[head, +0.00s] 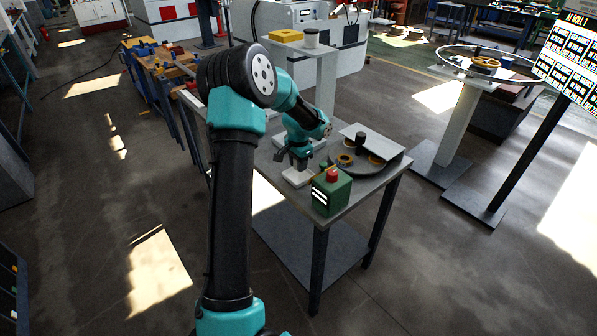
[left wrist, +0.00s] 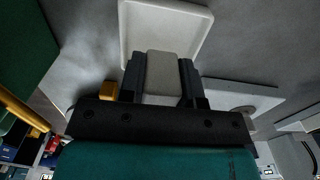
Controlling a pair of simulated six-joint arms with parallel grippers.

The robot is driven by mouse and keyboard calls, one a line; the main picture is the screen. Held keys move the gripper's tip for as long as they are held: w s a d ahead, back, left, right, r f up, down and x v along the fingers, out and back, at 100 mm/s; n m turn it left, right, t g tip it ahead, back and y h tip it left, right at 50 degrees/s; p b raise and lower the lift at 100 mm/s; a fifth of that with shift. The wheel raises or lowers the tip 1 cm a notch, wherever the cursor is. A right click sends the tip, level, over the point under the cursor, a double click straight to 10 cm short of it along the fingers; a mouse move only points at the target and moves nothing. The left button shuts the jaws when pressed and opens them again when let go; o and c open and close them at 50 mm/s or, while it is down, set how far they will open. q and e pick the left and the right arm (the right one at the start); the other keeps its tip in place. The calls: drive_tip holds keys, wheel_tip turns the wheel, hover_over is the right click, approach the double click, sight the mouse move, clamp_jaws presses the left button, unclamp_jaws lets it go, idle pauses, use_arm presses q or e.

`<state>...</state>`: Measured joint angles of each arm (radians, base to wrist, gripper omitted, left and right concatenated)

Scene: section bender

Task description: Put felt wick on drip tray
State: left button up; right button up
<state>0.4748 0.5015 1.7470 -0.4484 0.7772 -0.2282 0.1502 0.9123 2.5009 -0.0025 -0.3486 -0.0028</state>
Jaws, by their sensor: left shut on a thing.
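The felt wick (left wrist: 163,78) is a light grey block in the left wrist view. My left gripper (head: 299,158) is shut on it, and its dark fingers (left wrist: 163,68) press on both sides of the block. The drip tray (head: 294,179) is a shallow white tray on the work table, just below the gripper in the head view. In the left wrist view the drip tray (left wrist: 166,12) shows its raised rim beyond the fingertips, and the wick's far end overlaps its near part. I cannot tell whether the wick touches it. My right gripper is out of view.
A green box (head: 331,193) with a red button stands close to the tray on the table (head: 375,190). A dark round plate (head: 394,164) with orange rings and a pale flat plate (head: 371,138) lie to the right. Bare tabletop shows at the front right.

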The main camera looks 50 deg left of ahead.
sight(299, 177)
use_arm(q)
drive_tip(key=shift+f, duration=1.75)
drive_tip(key=shift+f, duration=0.1)
drive_tip(key=o, duration=0.9)
wheel_tip(299, 177, up, 12)
drive_tip(key=shift+r, duration=0.1)
